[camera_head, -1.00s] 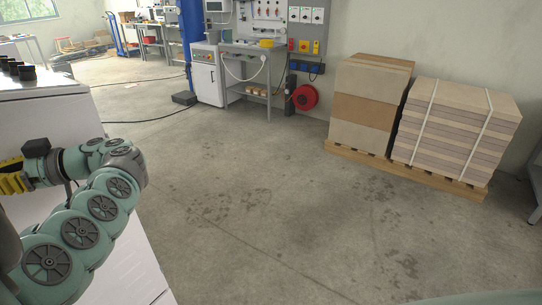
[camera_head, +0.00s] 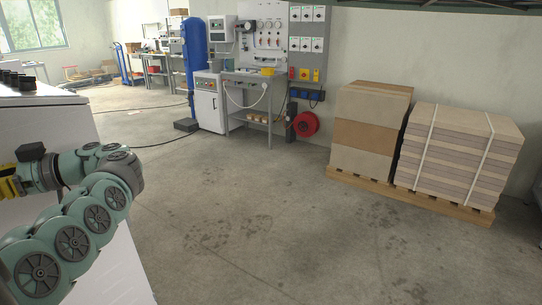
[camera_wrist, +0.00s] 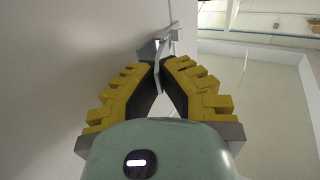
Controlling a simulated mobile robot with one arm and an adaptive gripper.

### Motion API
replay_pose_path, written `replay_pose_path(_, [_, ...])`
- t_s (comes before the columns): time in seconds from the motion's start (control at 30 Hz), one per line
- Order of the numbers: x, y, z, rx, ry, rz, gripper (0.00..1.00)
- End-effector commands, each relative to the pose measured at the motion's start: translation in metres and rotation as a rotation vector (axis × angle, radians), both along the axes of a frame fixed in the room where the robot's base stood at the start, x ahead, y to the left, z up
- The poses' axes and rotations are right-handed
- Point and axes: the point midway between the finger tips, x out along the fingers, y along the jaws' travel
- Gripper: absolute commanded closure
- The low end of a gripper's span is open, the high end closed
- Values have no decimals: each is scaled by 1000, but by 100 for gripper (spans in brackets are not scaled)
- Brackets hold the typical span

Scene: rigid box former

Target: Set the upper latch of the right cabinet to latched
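In the wrist view, my gripper (camera_wrist: 159,68) has its two yellow-and-black fingers drawn together at the tips, seemingly around a thin grey metal latch part (camera_wrist: 158,46) beside a pale panel (camera_wrist: 75,55). The fingers hide part of the latch, so its setting and whether it is the upper one cannot be told. In the head view, a white cabinet (camera_head: 60,125) stands at the left. My arm crosses in front of it, and only a yellow part of my gripper (camera_head: 9,186) shows at the left edge. No latch shows there.
Several black knobs (camera_head: 18,80) stand on the cabinet top. Stacked boxes (camera_head: 368,130) and strapped boards (camera_head: 460,150) rest on a pallet (camera_head: 440,207) at the right. A workbench (camera_head: 255,78) and blue column (camera_head: 194,65) stand behind. The concrete floor (camera_head: 260,210) between is clear.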

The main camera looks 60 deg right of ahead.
Motion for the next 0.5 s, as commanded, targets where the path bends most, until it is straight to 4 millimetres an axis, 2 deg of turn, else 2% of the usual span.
replay_pose_path(0.03, [0,2,-1,-2,3,4,100])
replay_pose_path(0.1, [0,2,-1,-2,3,4,90])
replay_pose_path(0.3, [0,1,-1,0,1,2,69])
replay_pose_path(0.5, [0,1,-1,0,1,0,68])
